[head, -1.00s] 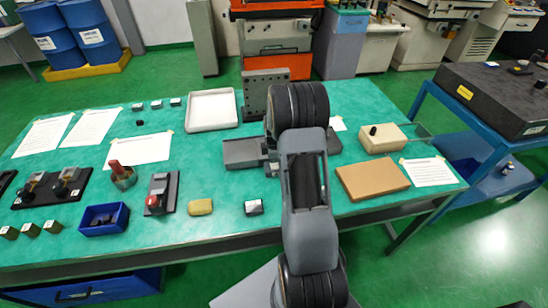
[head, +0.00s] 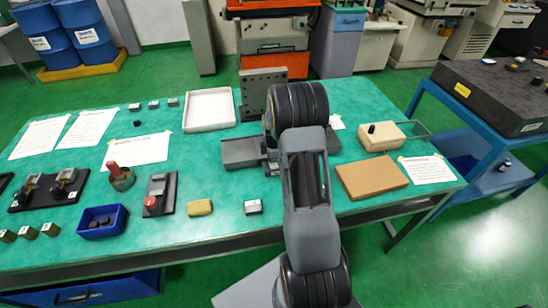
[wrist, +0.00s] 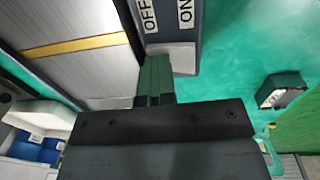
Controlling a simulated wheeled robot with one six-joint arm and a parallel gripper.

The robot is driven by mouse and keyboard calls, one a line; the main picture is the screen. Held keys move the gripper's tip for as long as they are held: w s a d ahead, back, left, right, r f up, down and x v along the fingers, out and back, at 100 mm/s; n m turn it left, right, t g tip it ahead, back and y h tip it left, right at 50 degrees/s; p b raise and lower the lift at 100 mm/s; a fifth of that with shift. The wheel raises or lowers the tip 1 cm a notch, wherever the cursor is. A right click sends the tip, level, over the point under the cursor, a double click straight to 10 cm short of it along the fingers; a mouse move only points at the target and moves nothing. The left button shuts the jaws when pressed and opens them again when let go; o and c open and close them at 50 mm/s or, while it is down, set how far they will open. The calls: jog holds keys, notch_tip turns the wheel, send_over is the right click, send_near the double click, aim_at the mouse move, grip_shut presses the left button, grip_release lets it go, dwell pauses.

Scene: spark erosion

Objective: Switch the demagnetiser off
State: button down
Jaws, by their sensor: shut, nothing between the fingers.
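The demagnetiser (head: 243,152) is a grey slab on the green bench, partly hidden behind my arm in the head view. In the wrist view its bright metal top (wrist: 85,68) has a yellow strip. An OFF label (wrist: 148,15) and an ON label (wrist: 185,10) sit side by side on its dark edge panel. My gripper (wrist: 157,62) is shut and empty, its fingertips just below the OFF label and between the two labels' columns. I cannot tell whether they touch the panel. The switch lever's position cannot be made out. The gripper is hidden in the head view.
A steel angle plate (head: 262,92) stands behind the demagnetiser. A cream box with a black knob (head: 383,137) and a brown block (head: 371,179) lie to the right. A small metal block (head: 253,207) and a yellow block (head: 200,208) lie near the front edge.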

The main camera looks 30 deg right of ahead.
aim_at(274, 167)
jog(key=shift+s+a+r, duration=0.15)
jog(key=shift+s+a, duration=0.2)
jog(key=shift+s, duration=0.35)
notch_tip(274, 167, up, 14)
jog(key=s+p, duration=0.1)
jog(key=shift+s+a, duration=0.25)
jog(key=shift+a, duration=0.05)
dwell(0.4)
jog(key=s+a+r+m+t, duration=0.1)
jog(key=s+a+r+m, duration=0.3)
jog(key=s+a+m, duration=0.3)
jog(key=s+a+r+m+t, duration=0.2)
jog(key=s+a+r+m, duration=0.3)
jog(key=s+a, duration=0.5)
jog(key=shift+a+m, duration=0.6)
jog(key=shift+m, duration=0.3)
